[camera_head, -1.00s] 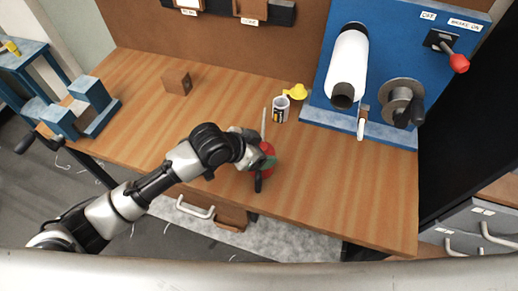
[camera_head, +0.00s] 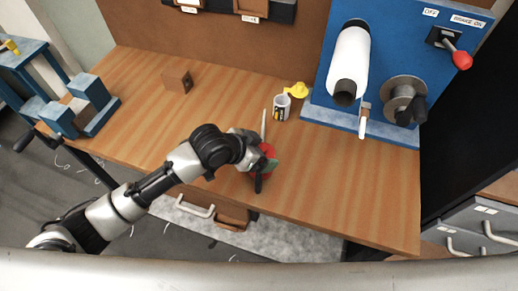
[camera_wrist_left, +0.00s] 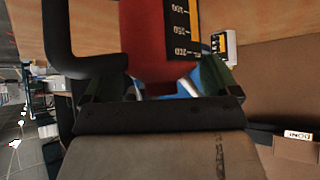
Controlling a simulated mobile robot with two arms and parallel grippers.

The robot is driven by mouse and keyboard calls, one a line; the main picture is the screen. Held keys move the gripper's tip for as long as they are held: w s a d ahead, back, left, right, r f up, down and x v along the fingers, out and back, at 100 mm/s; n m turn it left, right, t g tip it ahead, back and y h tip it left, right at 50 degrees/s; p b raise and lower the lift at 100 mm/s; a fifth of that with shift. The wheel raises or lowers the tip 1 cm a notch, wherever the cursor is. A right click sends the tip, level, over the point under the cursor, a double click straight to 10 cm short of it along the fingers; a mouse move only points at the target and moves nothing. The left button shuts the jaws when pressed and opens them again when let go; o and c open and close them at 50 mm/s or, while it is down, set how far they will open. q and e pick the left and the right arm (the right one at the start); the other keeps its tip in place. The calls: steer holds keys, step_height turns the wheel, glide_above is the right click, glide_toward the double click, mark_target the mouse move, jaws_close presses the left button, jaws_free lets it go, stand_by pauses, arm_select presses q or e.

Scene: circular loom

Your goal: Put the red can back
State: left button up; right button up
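The red can (camera_head: 268,151) stands near the front edge of the wooden workbench, partly hidden by my left gripper (camera_head: 257,166). In the left wrist view the red can (camera_wrist_left: 142,38) fills the space in front of the left gripper (camera_wrist_left: 165,82), with a black panel of white scale marks on its side. The two fingers lie on either side of it. Whether they press on it is not clear. My right gripper is not in view.
A white cup (camera_head: 281,107) and a yellow object (camera_head: 296,90) stand behind the can, with a thin upright stick (camera_head: 264,124) nearby. A brown block (camera_head: 178,82) is at the back left. A blue panel (camera_head: 390,60) carries a white roll (camera_head: 351,55). The bench's right front is clear.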

arm_select(q)
steer(key=shift+o, duration=0.7)
steer(key=shift+a, duration=0.1)
steer(key=shift+s+a+r, duration=0.15)
steer(key=shift+a+r, duration=0.05)
steer(key=shift+r, duration=0.05)
steer(key=b+v, duration=0.1)
steer(key=v, duration=0.9)
steer(key=shift+b, duration=0.3)
steer(key=shift+s, duration=0.1)
